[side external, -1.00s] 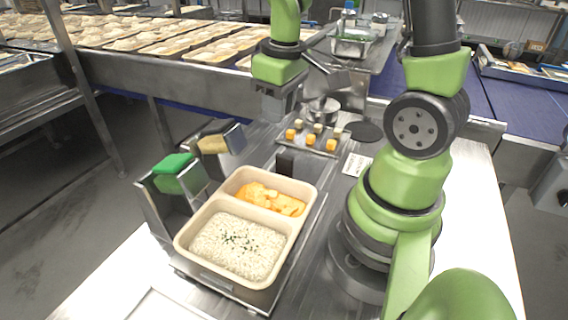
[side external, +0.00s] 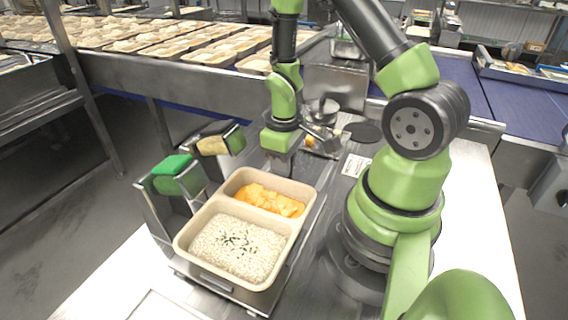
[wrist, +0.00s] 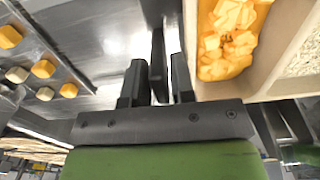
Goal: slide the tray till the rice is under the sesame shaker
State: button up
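The cream tray (side external: 203,217) has white rice (side external: 243,250) with dark green flecks in its near compartment and orange chunks (side external: 270,200) in its far one. The rice lies beside the green-topped shaker (side external: 172,165); a tan-topped shaker (side external: 213,145), perhaps the sesame one, stands farther back, level with the far compartment. My gripper (side external: 278,168) points down at the tray's far end. In the wrist view, my gripper's (wrist: 157,88) fingers stand apart on either side of a dark upright handle (wrist: 158,62), with small gaps visible; contact is not seen.
The tray rides on a metal carriage (side external: 222,285) along the bench. Behind my gripper is a small plate with several orange and pale cubes, also in the wrist view (wrist: 44,68). A white label card (side external: 355,165) and dark disc (side external: 363,131) lie to the right.

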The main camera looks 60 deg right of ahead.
jog(key=shift+f, duration=0.3)
grip_shut()
jog(key=d, duration=1.1)
jog(key=shift+d, duration=0.35)
grip_release()
jog(key=shift+a, duration=0.1)
